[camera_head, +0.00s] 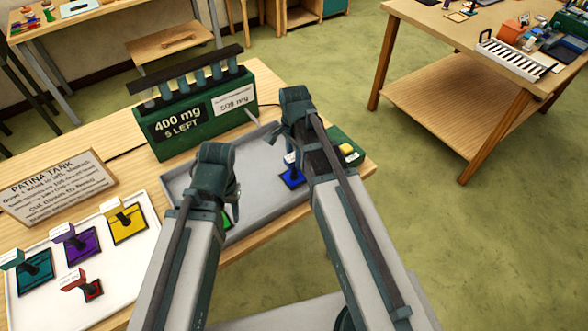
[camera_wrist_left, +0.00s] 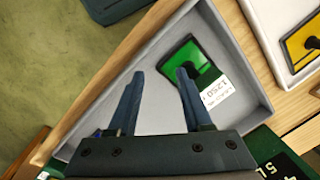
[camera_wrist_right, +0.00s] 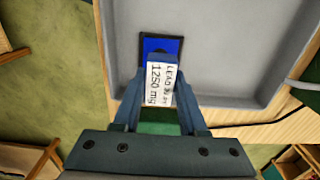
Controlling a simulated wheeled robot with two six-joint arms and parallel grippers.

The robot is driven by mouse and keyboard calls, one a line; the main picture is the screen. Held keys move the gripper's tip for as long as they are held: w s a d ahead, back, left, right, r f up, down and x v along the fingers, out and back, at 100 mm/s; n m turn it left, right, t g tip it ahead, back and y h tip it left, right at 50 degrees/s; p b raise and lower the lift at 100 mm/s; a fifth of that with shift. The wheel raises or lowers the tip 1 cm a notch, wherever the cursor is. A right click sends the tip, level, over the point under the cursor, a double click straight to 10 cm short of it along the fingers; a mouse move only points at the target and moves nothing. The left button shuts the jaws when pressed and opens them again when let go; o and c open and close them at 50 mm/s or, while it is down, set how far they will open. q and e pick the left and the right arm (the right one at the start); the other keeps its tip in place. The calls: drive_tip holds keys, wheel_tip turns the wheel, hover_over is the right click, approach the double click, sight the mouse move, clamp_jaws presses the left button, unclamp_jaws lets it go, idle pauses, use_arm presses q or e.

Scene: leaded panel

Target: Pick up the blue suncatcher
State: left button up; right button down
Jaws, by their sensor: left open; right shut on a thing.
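The blue suncatcher (camera_head: 292,178) is a small dark-edged blue square at the right end of the grey tray (camera_head: 258,218). It also shows in the right wrist view (camera_wrist_right: 152,45), with a white tag reading 1250 mg (camera_wrist_right: 160,84). My right gripper (camera_wrist_right: 159,78) is shut on the suncatcher's tagged upright part, between the fingers. I cannot tell whether the suncatcher touches the tray floor. My left gripper (camera_wrist_left: 160,75) is open and empty over the tray, close to a green suncatcher (camera_wrist_left: 184,67). My left arm hides most of the green one in the head view.
A white tray (camera_head: 125,262) at left holds teal, purple, yellow and red suncatchers. A green box (camera_head: 195,115) reading 400 mg, 5 LEFT stands behind the grey tray. A patina tank sign (camera_head: 58,187) stands at left. A small green device (camera_head: 345,150) sits right of the tray.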

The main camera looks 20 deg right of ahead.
drive_tip(key=shift+r, duration=0.1)
idle(0.6)
wheel_tip(320, 180, up, 10)
drive_tip(key=p, duration=1)
